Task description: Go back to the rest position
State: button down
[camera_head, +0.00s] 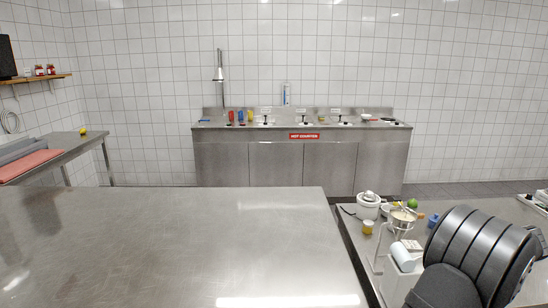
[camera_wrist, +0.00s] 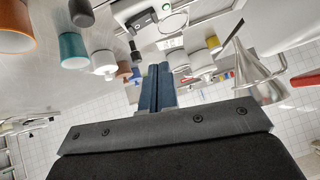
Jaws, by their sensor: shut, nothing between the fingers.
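My gripper (camera_wrist: 159,75) shows in the wrist view as two dark blue fingers side by side. They are shut together with nothing visible between them. The wrist view is tilted, with kitchen things above and around the fingers. In the head view my black arm is at the lower right, over the right-hand counter, and I cannot make out the fingertips there.
The right-hand counter (camera_head: 465,208) is crowded: a white lidded pot (camera_head: 368,205), a strainer (camera_head: 402,217), a green fruit (camera_head: 412,203) and a yellow item (camera_head: 368,227). The large steel table (camera_head: 170,245) is bare.

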jog(key=x, duration=0.3)
jog(key=shift+f, duration=0.25)
jog(key=a+v, duration=0.1)
jog(key=v, duration=0.9)
jog(key=shift+h, duration=0.3)
jog(key=x, duration=1)
jog(key=shift+d, duration=0.35)
jog(key=shift+d+r, duration=0.1)
jog(key=shift+r, duration=0.1)
jog(key=s+r, duration=0.3)
jog(key=r, duration=0.6)
jog(key=s+r, duration=0.4)
jog(key=r, duration=0.4)
jog(key=w+a+g+h, duration=0.3)
jog(key=w+a+g, duration=0.15)
jog(key=g, duration=0.25)
jog(key=x, duration=0.9)
jog(key=shift+f+n, duration=0.4)
jog(key=shift+f, duration=0.05)
